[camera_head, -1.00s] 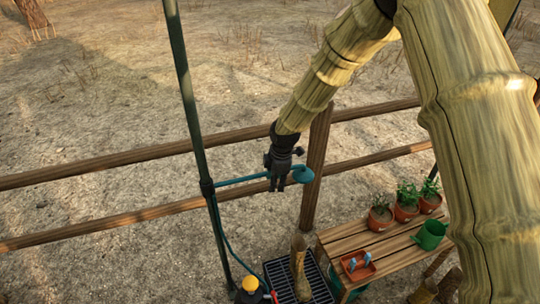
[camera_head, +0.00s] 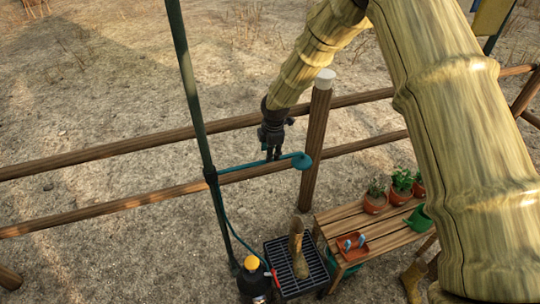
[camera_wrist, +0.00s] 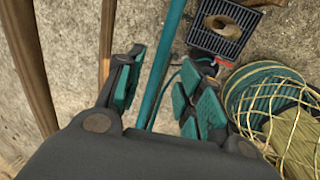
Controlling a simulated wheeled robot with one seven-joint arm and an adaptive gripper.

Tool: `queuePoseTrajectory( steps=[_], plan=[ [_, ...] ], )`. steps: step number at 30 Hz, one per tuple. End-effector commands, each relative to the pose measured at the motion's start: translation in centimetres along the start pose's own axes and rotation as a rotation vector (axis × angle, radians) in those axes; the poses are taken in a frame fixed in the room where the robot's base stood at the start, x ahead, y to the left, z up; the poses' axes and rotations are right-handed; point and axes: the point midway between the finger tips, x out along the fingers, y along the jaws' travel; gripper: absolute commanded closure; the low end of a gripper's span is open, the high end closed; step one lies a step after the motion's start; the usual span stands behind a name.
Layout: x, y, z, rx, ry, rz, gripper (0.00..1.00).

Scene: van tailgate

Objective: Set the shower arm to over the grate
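The teal shower arm (camera_head: 245,167) reaches right from the dark green pole (camera_head: 190,95). Its round teal head (camera_head: 301,161) is in front of a fence post and appears above the grate in the head view. The black grate tray (camera_head: 283,283) lies on the ground at the pole's foot with a brown boot (camera_head: 297,248) standing on it. My gripper (camera_head: 273,157) is just above the shower arm, near its head. In the wrist view my gripper (camera_wrist: 163,92) is open, and a teal tube (camera_wrist: 172,50) runs between the lines of its spread fingers, apparently beyond them. The grate also shows there (camera_wrist: 230,42).
A wooden bench (camera_head: 385,238) with potted plants (camera_head: 376,198), a red tray (camera_head: 352,247) and a green can stands right of the grate. A yellow-capped black bottle (camera_head: 252,279) is left of it. Fence rails (camera_head: 130,150) run behind. Coiled green hose (camera_wrist: 262,92) shows in the wrist view.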

Motion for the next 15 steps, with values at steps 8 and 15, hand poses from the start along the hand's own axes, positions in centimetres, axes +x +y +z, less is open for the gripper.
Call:
queuePoseTrajectory(
  steps=[8,15],
  plan=[
    [3.0,0.0,-0.1,0.0,0.0,-0.001,0.63],
    [4.2,0.0,0.0,0.0,0.0,0.0,0.63]
  ],
)
